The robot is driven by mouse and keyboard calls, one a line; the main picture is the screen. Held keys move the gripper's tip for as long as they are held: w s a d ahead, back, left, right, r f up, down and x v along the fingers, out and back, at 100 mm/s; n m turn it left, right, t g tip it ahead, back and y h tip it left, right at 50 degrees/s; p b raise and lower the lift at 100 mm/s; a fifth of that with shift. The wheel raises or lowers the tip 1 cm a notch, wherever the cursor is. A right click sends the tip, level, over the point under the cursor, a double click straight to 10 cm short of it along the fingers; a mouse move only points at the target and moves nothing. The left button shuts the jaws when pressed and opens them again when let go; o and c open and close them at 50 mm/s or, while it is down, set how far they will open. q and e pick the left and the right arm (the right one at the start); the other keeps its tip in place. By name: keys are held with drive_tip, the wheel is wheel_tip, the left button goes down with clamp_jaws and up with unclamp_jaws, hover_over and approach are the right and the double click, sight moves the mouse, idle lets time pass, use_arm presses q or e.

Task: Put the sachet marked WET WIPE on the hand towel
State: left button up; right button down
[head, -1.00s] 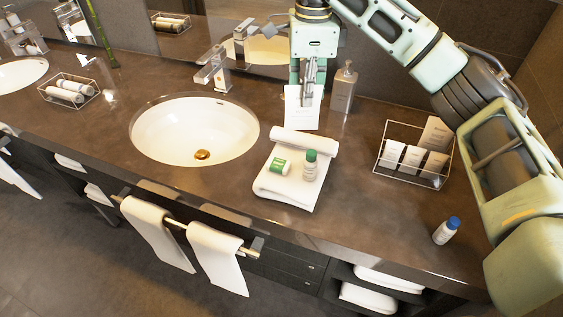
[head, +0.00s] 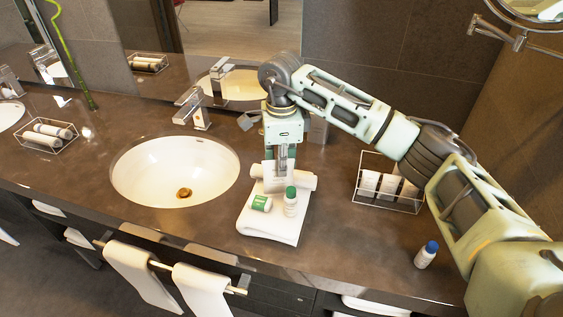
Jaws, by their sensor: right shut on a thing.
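My right gripper (head: 280,168) points down over the back of the white hand towel (head: 262,226) and is shut on a white sachet (head: 268,183). The sachet hangs upright at the towel's rolled back edge; its print is not readable, and I cannot tell whether it touches the towel. A small green-and-white item (head: 261,203) and a small bottle with a green cap (head: 291,203) are on the towel, just in front of the sachet. My left gripper is not in view.
A wire basket (head: 388,205) with several white packets stands to the right. A blue-capped bottle (head: 426,255) stands near the front edge. The sink (head: 160,175) is left of the towel, with a faucet (head: 191,108) behind it. A dispenser (head: 318,128) is partly hidden behind my arm.

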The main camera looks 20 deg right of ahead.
drive_tip(key=shift+f, duration=0.2)
drive_tip(key=c, duration=1.8)
unclamp_jaws()
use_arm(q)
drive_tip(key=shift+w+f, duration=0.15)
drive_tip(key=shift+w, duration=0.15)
use_arm(e)
drive_tip(key=shift+o, duration=0.2)
drive_tip(key=shift+r, duration=0.15)
wheel_tip(320, 180, up, 11)
drive_tip(key=b, duration=0.3)
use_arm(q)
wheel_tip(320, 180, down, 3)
use_arm(e)
drive_tip(key=shift+r, duration=0.6)
